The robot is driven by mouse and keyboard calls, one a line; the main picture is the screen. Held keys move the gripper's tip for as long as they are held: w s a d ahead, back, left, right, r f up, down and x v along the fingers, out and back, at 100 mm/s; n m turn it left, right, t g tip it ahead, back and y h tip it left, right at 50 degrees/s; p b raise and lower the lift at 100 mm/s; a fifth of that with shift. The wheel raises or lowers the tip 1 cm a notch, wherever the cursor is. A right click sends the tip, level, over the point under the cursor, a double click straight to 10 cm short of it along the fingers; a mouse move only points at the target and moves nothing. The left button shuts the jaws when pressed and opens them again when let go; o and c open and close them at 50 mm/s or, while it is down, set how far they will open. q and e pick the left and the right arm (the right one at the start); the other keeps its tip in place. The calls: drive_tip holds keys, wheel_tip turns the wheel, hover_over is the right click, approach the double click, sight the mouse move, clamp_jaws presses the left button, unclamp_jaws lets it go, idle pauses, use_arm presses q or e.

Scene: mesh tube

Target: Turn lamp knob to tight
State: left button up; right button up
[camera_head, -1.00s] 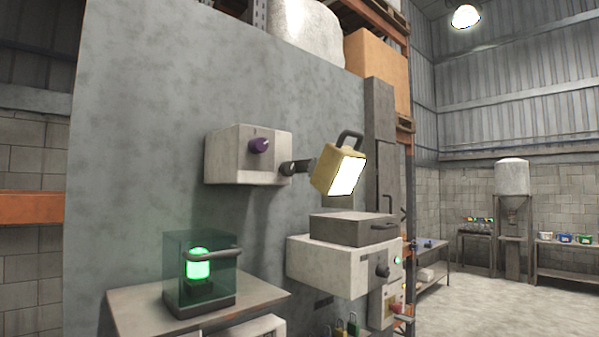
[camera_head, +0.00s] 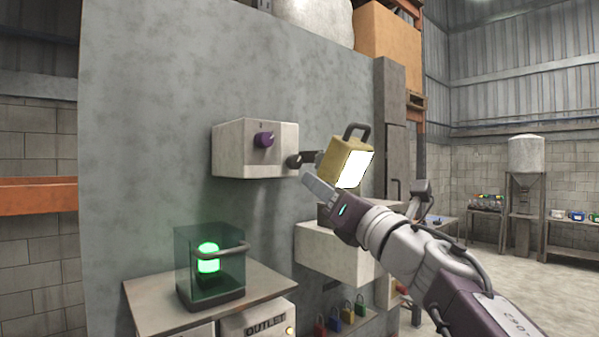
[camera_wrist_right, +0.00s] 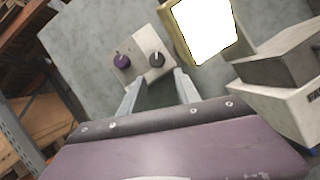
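The lamp (camera_head: 341,158) is a yellow box with a lit white face and a dark handle, mounted beside a pale wall box (camera_head: 232,150). A dark knob (camera_head: 293,161) is at the lamp's mount, and a purple knob (camera_head: 264,140) is on the box face. In the right wrist view the dark knob (camera_wrist_right: 156,59) with a pale mark shows just beyond the fingertips, the purple knob (camera_wrist_right: 121,60) to its left. My right gripper (camera_head: 309,179) is just below the lamp and knob. In the wrist view its fingers (camera_wrist_right: 158,77) are apart with nothing between them. My left gripper is out of view.
A glass case with a green light (camera_head: 208,258) stands on a bench at lower left. Another pale box (camera_head: 327,250) with a dark lid is below the lamp, behind my right arm. Several padlocks (camera_head: 347,311) hang lower down. The wall left of the knobs is clear.

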sight(297, 164)
drive_tip(key=p+x, duration=0.2)
drive_tip(key=x, duration=0.2)
drive_tip(key=r+p+x, duration=0.1)
drive_tip(key=p+x, duration=0.1)
drive_tip(key=x, duration=0.2)
drive_tip(key=shift+w+a+r+p, duration=0.1)
drive_tip(key=shift+w+r+p, duration=0.1)
drive_tip(key=shift+p, duration=0.2)
drive_tip(key=shift+w+a, duration=0.2)
drive_tip(key=shift+w, duration=0.05)
drive_tip(key=shift+d, duration=0.1)
drive_tip(key=shift+s, duration=0.1)
clamp_jaws()
